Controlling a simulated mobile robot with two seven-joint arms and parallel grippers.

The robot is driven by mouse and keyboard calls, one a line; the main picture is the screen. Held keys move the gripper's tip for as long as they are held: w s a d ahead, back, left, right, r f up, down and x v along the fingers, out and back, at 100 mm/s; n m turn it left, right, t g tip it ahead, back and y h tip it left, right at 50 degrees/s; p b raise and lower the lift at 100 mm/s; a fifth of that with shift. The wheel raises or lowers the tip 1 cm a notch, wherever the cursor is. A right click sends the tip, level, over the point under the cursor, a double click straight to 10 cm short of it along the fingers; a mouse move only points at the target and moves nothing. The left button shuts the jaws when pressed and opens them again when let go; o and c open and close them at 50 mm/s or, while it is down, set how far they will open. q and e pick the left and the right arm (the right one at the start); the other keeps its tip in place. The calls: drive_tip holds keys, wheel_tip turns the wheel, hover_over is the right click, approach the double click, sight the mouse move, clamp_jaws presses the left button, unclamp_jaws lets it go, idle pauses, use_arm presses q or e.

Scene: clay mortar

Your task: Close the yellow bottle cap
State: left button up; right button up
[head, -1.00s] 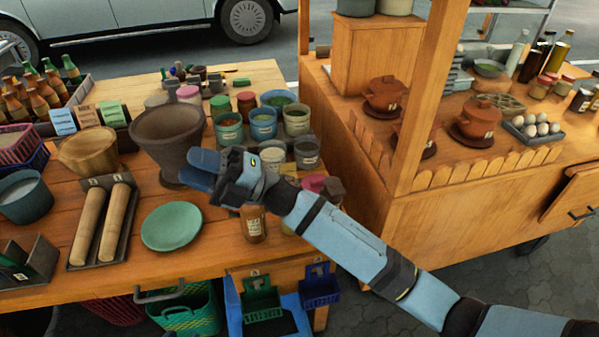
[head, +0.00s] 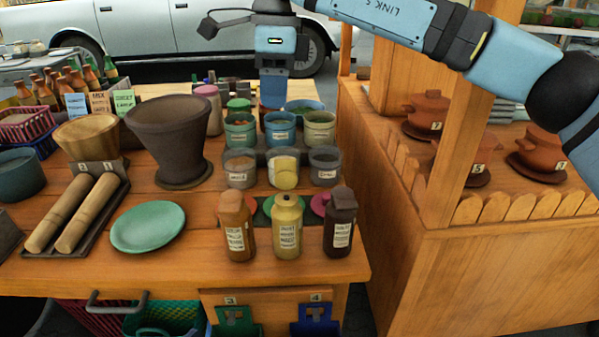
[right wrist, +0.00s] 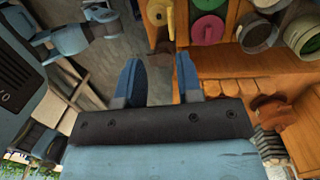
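The yellow bottle (head: 287,232) stands upright at the table's front right, between an orange-brown bottle (head: 237,228) and a dark brown bottle (head: 340,226). Its narrow top shows a small dark spot, and I make out no separate yellow cap. In the right wrist view a yellow shape (right wrist: 167,20), probably this bottle, lies at the top edge. My right gripper (head: 273,92) hangs behind the jars, well beyond the bottles. Its two fingers (right wrist: 158,78) are apart with nothing between them. My left gripper is not in view.
Green (head: 263,210) and pink (head: 320,204) round pieces lie behind the bottles. Several jars (head: 240,168) stand behind them. A dark mortar (head: 168,140), green plate (head: 148,228) and rolling pins (head: 88,215) lie to the left. A wooden post (head: 455,130) rises at right.

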sight(285, 159)
drive_tip(key=shift+t+h, duration=0.3)
drive_tip(key=shift+h, duration=0.1)
drive_tip(key=f+b, duration=0.1)
drive_tip(key=f, duration=0.2)
drive_tip(key=d+f+b, duration=0.1)
drive_tip(key=f, duration=0.3)
drive_tip(key=f+b, duration=0.1)
drive_tip(key=f, duration=0.3)
drive_tip(key=shift+w+d, duration=0.2)
drive_tip(key=shift+w, duration=0.05)
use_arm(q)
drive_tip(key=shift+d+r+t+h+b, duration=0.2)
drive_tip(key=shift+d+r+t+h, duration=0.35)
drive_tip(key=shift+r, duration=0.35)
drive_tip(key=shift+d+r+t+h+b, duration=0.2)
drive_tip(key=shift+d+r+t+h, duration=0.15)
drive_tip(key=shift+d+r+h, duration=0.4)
use_arm(e)
drive_tip(key=shift+f, duration=0.8)
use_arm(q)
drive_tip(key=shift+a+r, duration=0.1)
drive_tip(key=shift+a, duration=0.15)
use_arm(e)
clamp_jaws()
